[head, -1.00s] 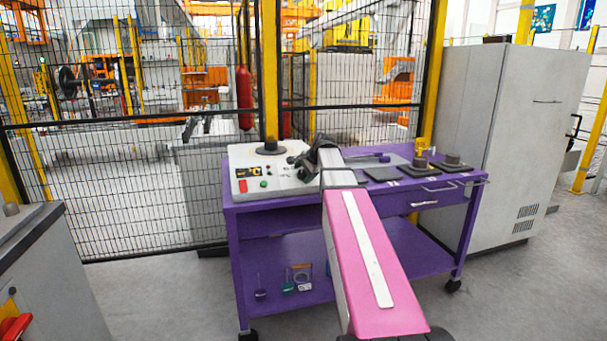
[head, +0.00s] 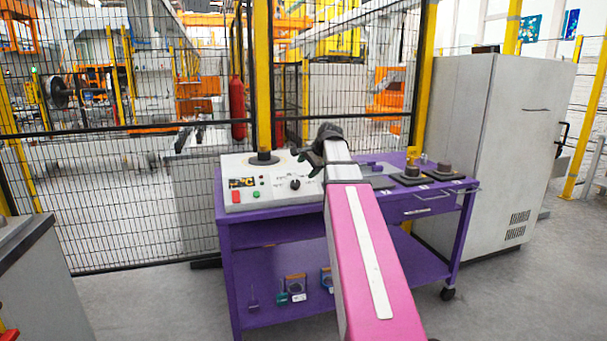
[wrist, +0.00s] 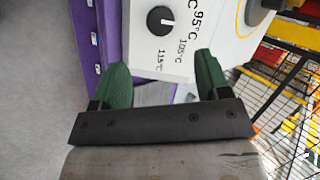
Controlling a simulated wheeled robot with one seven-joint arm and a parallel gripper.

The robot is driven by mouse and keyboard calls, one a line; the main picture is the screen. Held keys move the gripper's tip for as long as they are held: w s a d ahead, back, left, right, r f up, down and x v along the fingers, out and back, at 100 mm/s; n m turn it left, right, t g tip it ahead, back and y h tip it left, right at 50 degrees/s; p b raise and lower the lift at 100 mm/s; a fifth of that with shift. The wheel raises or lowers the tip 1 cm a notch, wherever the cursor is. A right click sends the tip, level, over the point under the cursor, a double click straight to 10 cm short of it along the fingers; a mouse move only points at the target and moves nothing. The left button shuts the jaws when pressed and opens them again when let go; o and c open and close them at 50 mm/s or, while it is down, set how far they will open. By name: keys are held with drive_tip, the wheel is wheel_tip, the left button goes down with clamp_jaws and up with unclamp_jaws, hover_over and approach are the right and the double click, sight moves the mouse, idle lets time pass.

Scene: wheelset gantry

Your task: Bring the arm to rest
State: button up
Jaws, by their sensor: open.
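My arm, pink with a white strip, reaches forward over the purple cart (head: 275,227) in the head view. My gripper (head: 308,158) is at its far end, above the cart top near the right side of the white control box (head: 245,197). In the wrist view my gripper (wrist: 162,80) shows two green fingers spread apart with nothing between them. Beyond the fingertips is the control box (wrist: 205,45) with its black knob and temperature marks. The gripper appears apart from the box.
A mesh fence (head: 110,200) with yellow posts stands behind the cart. A grey cabinet (head: 500,150) stands to the right. Dark pads with round grey pieces (head: 443,170) lie on the cart's right side. Small items (head: 295,287) are on the lower shelf. Open floor lies left of the cart.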

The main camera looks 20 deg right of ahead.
drive_tip(key=shift+s+d+r, duration=0.1)
drive_tip(key=shift+s+r, duration=0.1)
drive_tip(key=shift+r, duration=0.05)
drive_tip(key=s+a+f+n+g+h, duration=0.1)
drive_tip(key=s+a+f+n, duration=0.15)
drive_tip(key=f, duration=0.55)
drive_tip(key=s+a+f+n+g, duration=0.15)
drive_tip(key=s+f, duration=0.25)
drive_tip(key=f, duration=0.4)
drive_tip(key=s+a+f+n+g+h, duration=0.1)
drive_tip(key=s+a+f+n, duration=0.15)
drive_tip(key=f, duration=0.55)
drive_tip(key=s+a+f+n+g, duration=0.1)
drive_tip(key=s+a+f+n, duration=0.1)
drive_tip(key=s+f, duration=0.5)
drive_tip(key=s+a+f+n+g+h, duration=0.1)
drive_tip(key=s+a+f+n+g, duration=0.1)
drive_tip(key=s+f, duration=0.5)
wheel_tip(320, 180, down, 3)
drive_tip(key=shift+s+a+r+n+h, duration=0.2)
drive_tip(key=shift+s+a+n+h, duration=0.2)
drive_tip(key=shift+n, duration=0.65)
